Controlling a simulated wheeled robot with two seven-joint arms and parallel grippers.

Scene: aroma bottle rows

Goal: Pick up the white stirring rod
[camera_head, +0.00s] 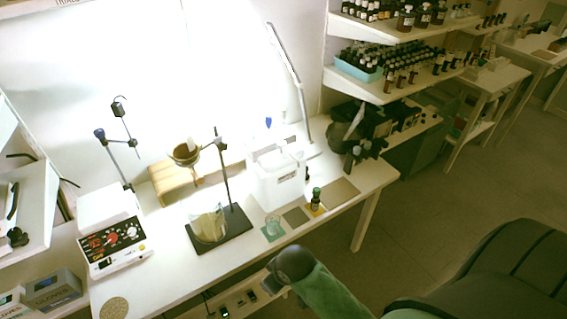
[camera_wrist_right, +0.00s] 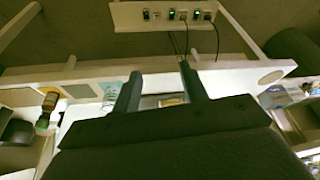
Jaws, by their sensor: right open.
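I cannot clearly make out the white stirring rod in either view. A small clear glass beaker (camera_head: 273,226) sits on a greenish mat near the table's front edge. My right gripper (camera_wrist_right: 160,78) is open, with nothing visible between its fingers. My left gripper is in neither view.
A white box-like container (camera_head: 277,180) stands right of the stand, with a dark bottle (camera_head: 315,199) beside it. A hotplate device (camera_head: 114,246) and a round cork mat (camera_head: 114,308) are at left. A power strip (camera_wrist_right: 180,15) with cables hangs below the table edge.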

